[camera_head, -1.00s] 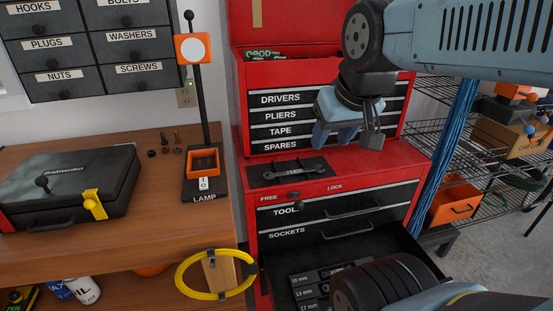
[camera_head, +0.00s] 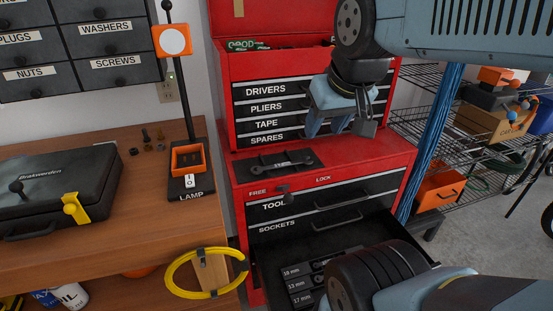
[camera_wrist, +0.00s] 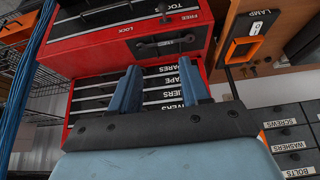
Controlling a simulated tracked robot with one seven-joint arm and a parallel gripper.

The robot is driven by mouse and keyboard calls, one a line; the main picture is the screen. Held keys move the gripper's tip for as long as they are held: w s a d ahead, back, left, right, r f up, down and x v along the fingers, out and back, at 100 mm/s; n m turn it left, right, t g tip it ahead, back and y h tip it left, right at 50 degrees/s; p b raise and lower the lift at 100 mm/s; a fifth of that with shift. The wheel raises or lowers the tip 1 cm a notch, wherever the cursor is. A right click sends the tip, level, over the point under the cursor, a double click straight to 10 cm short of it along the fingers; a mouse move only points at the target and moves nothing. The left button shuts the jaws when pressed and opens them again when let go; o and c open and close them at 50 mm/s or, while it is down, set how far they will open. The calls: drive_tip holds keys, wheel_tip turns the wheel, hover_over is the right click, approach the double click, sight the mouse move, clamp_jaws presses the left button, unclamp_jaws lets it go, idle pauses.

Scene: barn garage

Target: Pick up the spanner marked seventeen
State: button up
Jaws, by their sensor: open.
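A spanner (camera_head: 287,164) lies on a dark mat on the red tool chest's ledge; no mark on it is readable. In the wrist view the mat shows at the top, with a spanner (camera_wrist: 166,43) on it. The open lower drawer (camera_head: 347,237) holds a dark tray with labels 10 mm, 13 mm and 17 mm (camera_head: 304,299); my arm hides much of it, and I make out no spanner there. My gripper (camera_head: 338,124) is open and empty, in front of the upper drawers and above the ledge, apart from the spanner. Its two fingers also show in the wrist view (camera_wrist: 160,70).
A wooden bench (camera_head: 110,215) stands left, with a black case (camera_head: 70,180) and a lamp switch stand (camera_head: 187,185). A yellow cable coil (camera_head: 205,293) hangs at its front. A blue cable bundle (camera_head: 433,150) and wire shelves (camera_head: 470,140) are right.

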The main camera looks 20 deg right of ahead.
idle(0.3)
drive_tip(key=n+g+h, duration=0.4)
drive_tip(key=n+g, duration=0.2)
drive_tip(key=n, duration=1.2)
hover_over(283, 164)
drive_tip(key=a, duration=0.3)
wheel_tip(283, 164, down, 18)
drive_tip(key=shift+s+d+f, duration=0.1)
drive_tip(key=shift+s+d, duration=0.05)
drive_tip(key=shift+x, duration=2.5)
drive_tip(key=shift+w, duration=0.25)
drive_tip(key=shift+c, duration=0.4)
clamp_jaws()
